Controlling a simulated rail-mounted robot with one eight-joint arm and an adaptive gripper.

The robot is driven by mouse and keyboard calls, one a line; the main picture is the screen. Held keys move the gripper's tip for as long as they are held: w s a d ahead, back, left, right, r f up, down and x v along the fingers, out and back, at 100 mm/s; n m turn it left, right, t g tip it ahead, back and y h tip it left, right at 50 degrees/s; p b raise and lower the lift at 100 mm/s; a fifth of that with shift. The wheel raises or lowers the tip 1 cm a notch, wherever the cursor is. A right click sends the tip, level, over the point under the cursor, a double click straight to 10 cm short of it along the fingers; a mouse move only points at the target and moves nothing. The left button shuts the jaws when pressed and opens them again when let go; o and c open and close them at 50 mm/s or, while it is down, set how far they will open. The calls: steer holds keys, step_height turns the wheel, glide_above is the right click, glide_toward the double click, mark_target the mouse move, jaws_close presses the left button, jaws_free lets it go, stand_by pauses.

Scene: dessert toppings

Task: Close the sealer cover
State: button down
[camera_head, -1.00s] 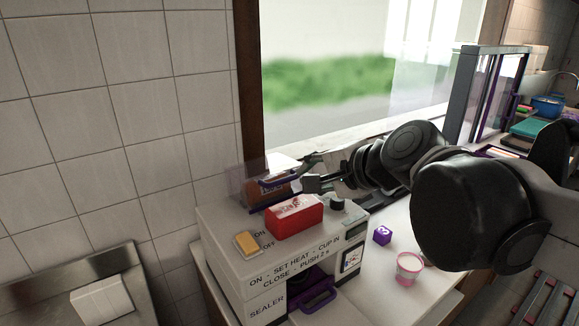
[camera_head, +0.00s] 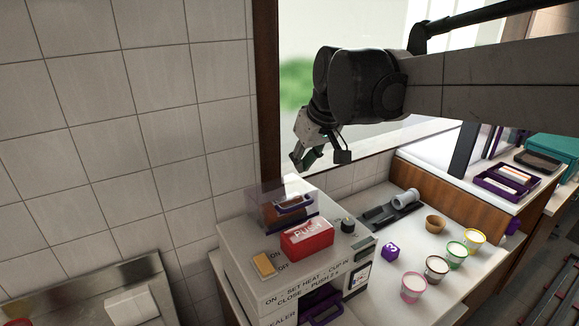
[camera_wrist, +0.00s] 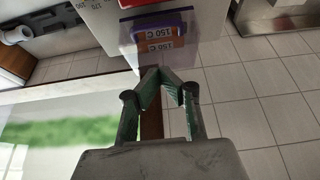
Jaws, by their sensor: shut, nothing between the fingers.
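The white sealer (camera_head: 240,245) stands below my gripper, with lettering on its front. A clear see-through cover (camera_head: 262,198) is at its back top, with a purple handle (camera_head: 296,209). I cannot tell the cover's exact angle. A red PUSH block (camera_head: 307,240) and a yellow ON/OFF switch (camera_head: 264,265) are on top. My gripper (camera_head: 297,168) is above and behind the cover, apart from it, shut and empty. In the wrist view its fingers (camera_wrist: 162,82) meet below a purple-framed 150 C label (camera_wrist: 158,34), which appears twice.
A tiled wall (camera_head: 150,170) is at left. A window (camera_head: 375,135) lies behind my arm.

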steer(key=p, duration=0.1)
glide_above(298, 205)
steer(key=w, duration=0.1)
step_height(298, 205, down, 7)
steer(key=shift+s+a+f+p, duration=0.1)
steer(key=shift+s+f+p, duration=0.2)
steer(key=shift+f, duration=1.15)
steer(key=shift+s, duration=0.15)
steer(key=shift+f, duration=0.1)
